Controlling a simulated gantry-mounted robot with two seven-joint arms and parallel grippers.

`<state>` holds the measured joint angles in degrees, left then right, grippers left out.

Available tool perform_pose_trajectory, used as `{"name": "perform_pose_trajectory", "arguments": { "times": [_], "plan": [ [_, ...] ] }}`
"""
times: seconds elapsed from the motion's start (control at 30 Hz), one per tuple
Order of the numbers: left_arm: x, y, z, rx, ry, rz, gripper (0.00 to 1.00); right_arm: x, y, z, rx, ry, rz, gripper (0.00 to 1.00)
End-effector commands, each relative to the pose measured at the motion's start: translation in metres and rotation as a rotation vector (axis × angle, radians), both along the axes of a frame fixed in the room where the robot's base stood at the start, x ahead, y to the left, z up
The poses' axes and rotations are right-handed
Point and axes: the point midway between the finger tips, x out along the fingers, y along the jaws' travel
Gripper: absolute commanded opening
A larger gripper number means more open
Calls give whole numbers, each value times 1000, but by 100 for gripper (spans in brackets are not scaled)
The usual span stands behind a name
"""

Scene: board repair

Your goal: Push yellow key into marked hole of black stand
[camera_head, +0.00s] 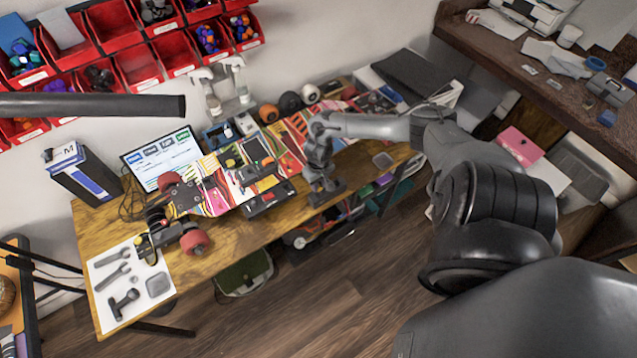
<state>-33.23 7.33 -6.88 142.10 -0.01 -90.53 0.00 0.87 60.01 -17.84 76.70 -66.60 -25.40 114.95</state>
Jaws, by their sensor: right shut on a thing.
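My right gripper (327,193) points down at the front edge of the wooden workbench, right of a black box-like piece. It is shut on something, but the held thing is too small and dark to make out. I cannot make out the yellow key for certain. A black box-like piece (268,198) with some red on it lies at the bench's front edge, in front of the skateboard. It may be the black stand, but I cannot tell, and no marked hole shows. My left gripper is not in view.
A colourful skateboard (218,193) with red wheels lies along the workbench (225,236). A white mat with grey tools (104,262) lies at the front left. A monitor (162,158) stands behind. A dark bar (90,105) crosses the upper left. Red bins hang on the wall.

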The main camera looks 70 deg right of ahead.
Motion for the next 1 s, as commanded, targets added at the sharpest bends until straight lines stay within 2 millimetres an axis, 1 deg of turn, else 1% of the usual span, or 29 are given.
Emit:
{"name": "perform_pose_trajectory", "arguments": {
  "times": [0.4, 1.0],
  "plan": [
    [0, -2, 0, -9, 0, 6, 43, 0, 0, -1, 0, 0, 0, 0],
    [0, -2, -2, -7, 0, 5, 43, 0, 0, -12, 1, -1, -1, 0]
  ]
}}
